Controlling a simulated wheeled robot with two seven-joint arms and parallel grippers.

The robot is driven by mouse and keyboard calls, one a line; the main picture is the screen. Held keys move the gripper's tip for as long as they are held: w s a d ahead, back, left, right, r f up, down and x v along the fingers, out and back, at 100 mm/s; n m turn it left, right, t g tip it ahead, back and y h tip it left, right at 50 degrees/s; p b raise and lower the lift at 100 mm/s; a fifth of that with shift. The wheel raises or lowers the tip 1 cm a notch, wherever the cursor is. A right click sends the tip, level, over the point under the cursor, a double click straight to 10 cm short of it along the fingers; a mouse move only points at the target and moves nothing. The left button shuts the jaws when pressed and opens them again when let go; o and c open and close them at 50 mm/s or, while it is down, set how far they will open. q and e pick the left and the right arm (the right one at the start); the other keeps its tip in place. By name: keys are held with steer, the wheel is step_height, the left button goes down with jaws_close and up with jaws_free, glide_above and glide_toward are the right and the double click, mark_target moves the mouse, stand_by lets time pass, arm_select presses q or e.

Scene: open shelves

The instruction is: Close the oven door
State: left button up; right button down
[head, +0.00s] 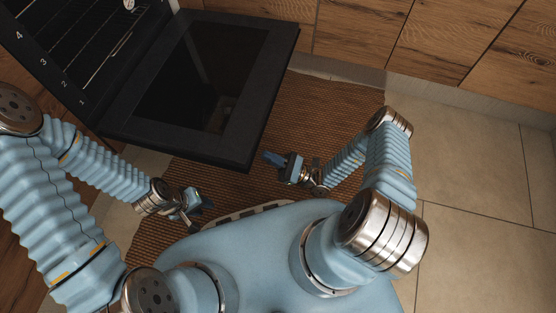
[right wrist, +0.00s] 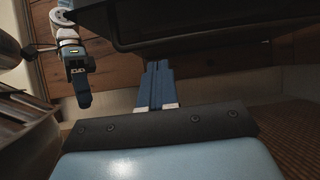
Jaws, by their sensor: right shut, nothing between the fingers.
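The oven door (head: 255,110) is folded down open, a black slab with a dark glass window (head: 205,72). The oven (head: 60,62) behind it shows wire racks and level numbers at the upper left. My right gripper (head: 270,158) is shut and empty, just past the door's near right corner. In the right wrist view its blue fingers (right wrist: 155,85) lie together, with the door's dark underside (right wrist: 190,22) above them. My left gripper (head: 206,202) is in front of the door's near edge, apart from it; its finger gap is unclear. It also shows in the right wrist view (right wrist: 83,98).
A brown woven mat (head: 335,100) lies on the tiled floor (head: 470,180) under my arms and the door. Wooden cabinet fronts (head: 440,40) line the back. Tiled floor at the right is clear.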

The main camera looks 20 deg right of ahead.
steer(key=shift+x, duration=2.1)
steer(key=shift+r, duration=0.1)
